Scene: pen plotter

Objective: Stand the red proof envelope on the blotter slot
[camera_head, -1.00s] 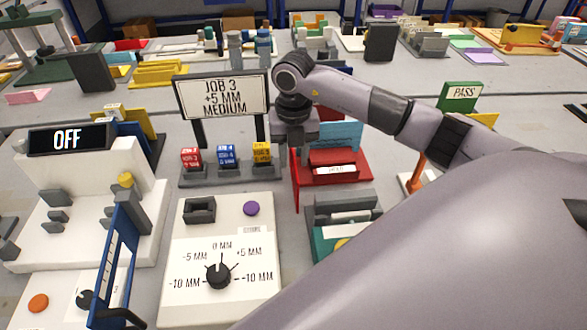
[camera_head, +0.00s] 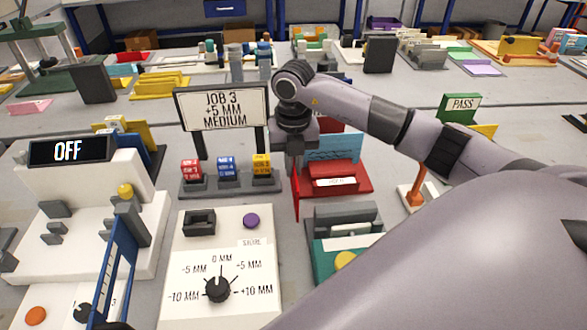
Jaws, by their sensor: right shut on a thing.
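My right gripper (camera_head: 297,160) points down at the left edge of a red tray (camera_head: 365,188) in the middle of the view. It is shut on a thin red sheet (camera_head: 296,195), seen nearly edge-on and upright, which looks like the red proof envelope. The fingertips are partly hidden by the wrist. Whether the sheet touches the table or tray is unclear. A cyan panel (camera_head: 340,148) and a red block with a white label (camera_head: 334,172) stand in the tray. I cannot tell which fixture is the blotter slot.
A grey slotted holder on a green base (camera_head: 325,256) stands in front of the tray. A dial panel (camera_head: 195,262) is left of it. A PASS sign (camera_head: 459,104) is at right.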

